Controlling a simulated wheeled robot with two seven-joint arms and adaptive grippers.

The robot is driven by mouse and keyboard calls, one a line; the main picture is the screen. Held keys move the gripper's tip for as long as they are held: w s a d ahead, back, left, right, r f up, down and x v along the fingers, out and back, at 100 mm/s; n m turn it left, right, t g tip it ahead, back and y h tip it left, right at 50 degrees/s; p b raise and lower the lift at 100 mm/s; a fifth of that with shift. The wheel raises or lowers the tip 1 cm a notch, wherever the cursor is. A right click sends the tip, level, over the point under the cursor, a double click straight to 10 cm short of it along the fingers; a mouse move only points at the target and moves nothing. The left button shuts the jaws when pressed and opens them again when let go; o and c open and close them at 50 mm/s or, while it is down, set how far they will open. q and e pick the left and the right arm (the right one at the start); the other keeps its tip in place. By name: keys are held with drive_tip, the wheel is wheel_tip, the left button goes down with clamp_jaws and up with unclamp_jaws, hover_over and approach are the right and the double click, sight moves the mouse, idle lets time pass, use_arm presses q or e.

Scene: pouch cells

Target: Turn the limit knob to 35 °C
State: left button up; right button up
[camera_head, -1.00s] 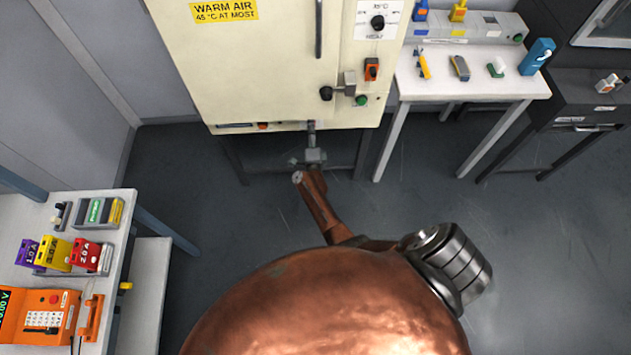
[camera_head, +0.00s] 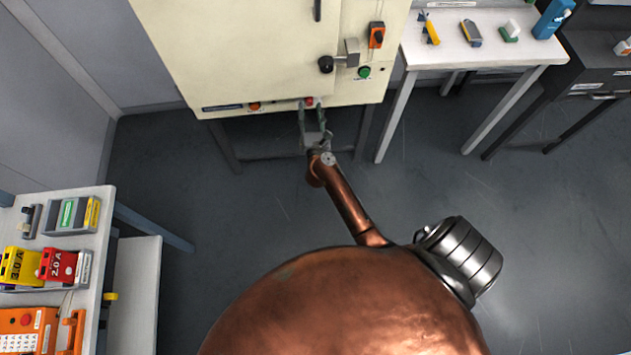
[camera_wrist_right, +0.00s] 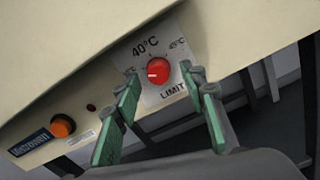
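The red limit knob (camera_wrist_right: 158,71) sits on a pale plate on the cabinet's lower panel, in the right wrist view. "40°C" and "45°C" are legible, with "LIMIT" below. A left-hand label is partly hidden by a finger. The knob's white mark points left in the picture, towards that label. My right gripper (camera_wrist_right: 160,73) is open, its green-padded fingers on either side of the knob; I see no clear contact. In the head view the knob (camera_head: 309,101) shows small at the cabinet's bottom edge, at the tips of the right gripper (camera_head: 312,108). My left gripper is out of view.
The cream cabinet (camera_head: 240,60) has a black handle knob (camera_head: 326,64), a green button (camera_head: 364,72) and an orange switch (camera_head: 376,35). An orange button (camera_wrist_right: 62,125) lies left of the limit knob. A white table (camera_head: 420,62) stands right, a bench (camera_head: 95,195) left.

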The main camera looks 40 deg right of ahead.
drive_tip(key=v, duration=0.7)
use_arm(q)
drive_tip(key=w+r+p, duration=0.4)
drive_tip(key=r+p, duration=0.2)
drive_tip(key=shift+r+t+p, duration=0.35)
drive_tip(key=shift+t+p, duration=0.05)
use_arm(e)
drive_tip(key=s+a+f+n+g+y, duration=0.1)
drive_tip(key=s+a+f+n+y, duration=0.2)
drive_tip(key=s+f+n, duration=0.4)
drive_tip(key=s+a+f+n+g+y, duration=0.1)
drive_tip(key=s+a+f+n+y, duration=0.3)
drive_tip(key=f+n, duration=1.1)
drive_tip(key=shift+s+a+n+y, duration=0.25)
drive_tip(key=shift+s+n+y, duration=0.25)
drive_tip(key=shift+s, duration=1.1)
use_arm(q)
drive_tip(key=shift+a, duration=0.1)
